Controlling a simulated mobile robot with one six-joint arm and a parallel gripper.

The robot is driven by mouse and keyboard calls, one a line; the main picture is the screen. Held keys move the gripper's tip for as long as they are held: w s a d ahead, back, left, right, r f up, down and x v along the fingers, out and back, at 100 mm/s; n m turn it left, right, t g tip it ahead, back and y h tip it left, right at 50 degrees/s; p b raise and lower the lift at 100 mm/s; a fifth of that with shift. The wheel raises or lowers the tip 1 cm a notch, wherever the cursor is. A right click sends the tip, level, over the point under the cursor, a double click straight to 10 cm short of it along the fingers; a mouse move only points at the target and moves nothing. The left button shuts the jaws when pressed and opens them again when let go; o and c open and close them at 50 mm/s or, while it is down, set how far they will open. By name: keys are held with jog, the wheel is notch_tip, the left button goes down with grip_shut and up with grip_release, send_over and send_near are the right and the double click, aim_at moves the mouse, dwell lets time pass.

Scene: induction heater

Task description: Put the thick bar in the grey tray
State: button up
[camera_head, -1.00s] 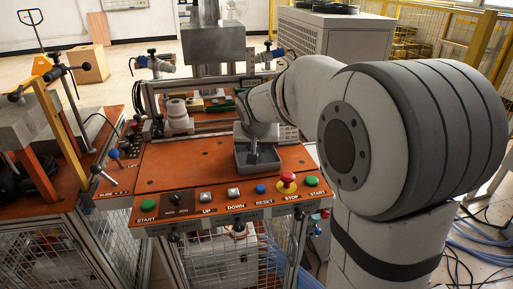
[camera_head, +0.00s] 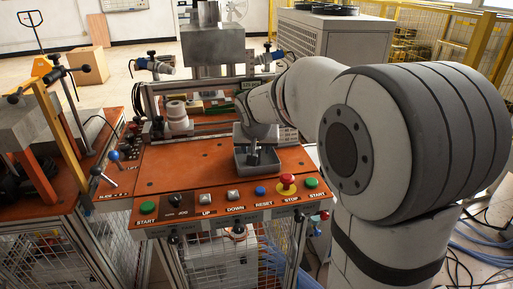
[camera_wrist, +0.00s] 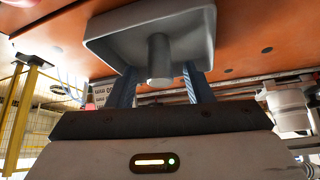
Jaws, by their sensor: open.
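The grey tray (camera_head: 270,170) lies on the orange table in the head view, below the end of my arm. It also fills the top middle of the wrist view (camera_wrist: 105,48). The thick bar (camera_wrist: 160,60) is a grey cylinder, seen standing up out of the tray in the wrist view. In the head view it shows as a small dark upright piece (camera_head: 253,159) inside the tray. My gripper (camera_wrist: 160,76) is open, with one blue-grey finger to each side of the bar and visible room between.
A control panel with a green start button (camera_head: 148,208) and a red stop button (camera_head: 287,181) runs along the table's front. A white cylindrical fixture (camera_head: 177,116) stands behind, left of the tray. The orange surface (camera_head: 185,165) left of the tray is clear.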

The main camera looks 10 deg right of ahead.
jog(key=p+v, duration=0.1)
jog(key=v, duration=0.9)
jog(key=s+f+n+g, duration=0.1)
jog(key=s+f, duration=0.3)
jog(key=s, duration=0.3)
jog(key=s+d+f+g+y, duration=0.1)
jog(key=s+f+g, duration=0.1)
jog(key=s+f, duration=0.3)
jog(key=s+f+n+g, duration=0.1)
jog(key=s+f, duration=0.3)
jog(key=s, duration=0.6)
jog(key=shift+s+d+f+n, duration=0.2)
jog(key=shift+d+n, duration=0.1)
jog(key=shift+d, duration=0.1)
jog(key=shift+r, duration=0.1)
